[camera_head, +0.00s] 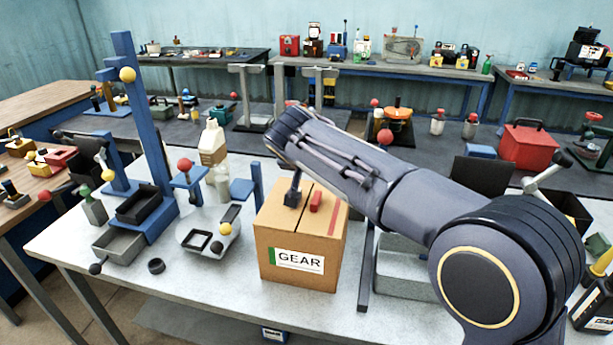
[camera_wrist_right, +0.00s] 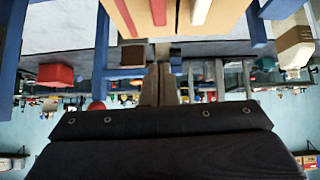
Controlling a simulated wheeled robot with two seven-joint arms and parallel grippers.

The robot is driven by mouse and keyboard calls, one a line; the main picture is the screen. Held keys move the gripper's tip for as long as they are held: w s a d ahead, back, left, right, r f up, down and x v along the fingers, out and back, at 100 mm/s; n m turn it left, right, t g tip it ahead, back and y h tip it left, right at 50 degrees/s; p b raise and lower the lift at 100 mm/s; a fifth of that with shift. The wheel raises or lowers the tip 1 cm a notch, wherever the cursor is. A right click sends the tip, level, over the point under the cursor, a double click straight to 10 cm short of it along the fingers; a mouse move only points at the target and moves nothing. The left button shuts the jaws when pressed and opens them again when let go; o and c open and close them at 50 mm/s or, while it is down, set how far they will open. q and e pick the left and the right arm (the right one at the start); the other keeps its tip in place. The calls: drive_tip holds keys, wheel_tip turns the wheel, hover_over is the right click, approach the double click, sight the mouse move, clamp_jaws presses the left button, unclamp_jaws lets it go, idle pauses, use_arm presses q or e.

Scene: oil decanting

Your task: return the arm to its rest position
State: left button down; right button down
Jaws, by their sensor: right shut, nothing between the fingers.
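My right arm reaches in from the right across the head view. Its gripper (camera_head: 293,196) is small and partly hidden there, just above or against the top of the cardboard box marked GEAR (camera_head: 297,240). In the right wrist view, which looks upside down, my right gripper's fingers (camera_wrist_right: 158,85) are together with nothing between them. The box (camera_wrist_right: 180,15) fills the top middle of that view, beyond the fingertips. My left gripper is not in view.
A blue stand (camera_head: 145,130) with knobs rises left of the box. A tan-labelled bottle (camera_head: 212,145) stands behind it. A grey tray (camera_head: 400,275) lies right of the box, under my arm.

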drive_tip(key=b+v, duration=0.1)
drive_tip(key=v, duration=0.8)
drive_tip(key=s+d+f+n+g+y, duration=0.1)
drive_tip(key=s+d+f+g+y, duration=0.1)
drive_tip(key=s+d+f, duration=0.45)
drive_tip(key=s+d+f+g+y, duration=0.2)
drive_tip(key=s+d+f, duration=0.2)
drive_tip(key=s+d, duration=0.55)
drive_tip(key=s+d+f+t+y, duration=0.1)
drive_tip(key=s+d+f+y, duration=0.1)
drive_tip(key=s+f, duration=0.8)
drive_tip(key=s, duration=0.5)
drive_tip(key=shift+f+y, duration=0.3)
drive_tip(key=shift+f, duration=0.05)
